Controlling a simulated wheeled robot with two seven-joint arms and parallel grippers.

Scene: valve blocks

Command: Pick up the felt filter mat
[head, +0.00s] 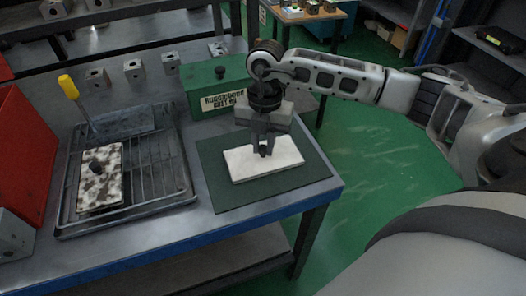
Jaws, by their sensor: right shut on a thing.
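A clean white felt filter mat (285,162), a flat rectangular slab, lies on a dark green sheet (222,195) on the right part of the bench. My right gripper (264,150) points straight down at its middle and is shut on it, apparently at a small dark knob; the fingers largely hide this spot. I see no clear gap between the mat and the sheet. A second, similar slab (112,187), white with dark stains and a black knob, lies in a dark tray with a rack at the left. My left gripper is not in view.
The dark tray (180,182) holds a yellow-handled tool (69,88). A green box (205,88) with a label stands behind my right gripper. A red box (25,150) and metal blocks (133,69) stand on the bench. Green floor is open beyond its right edge.

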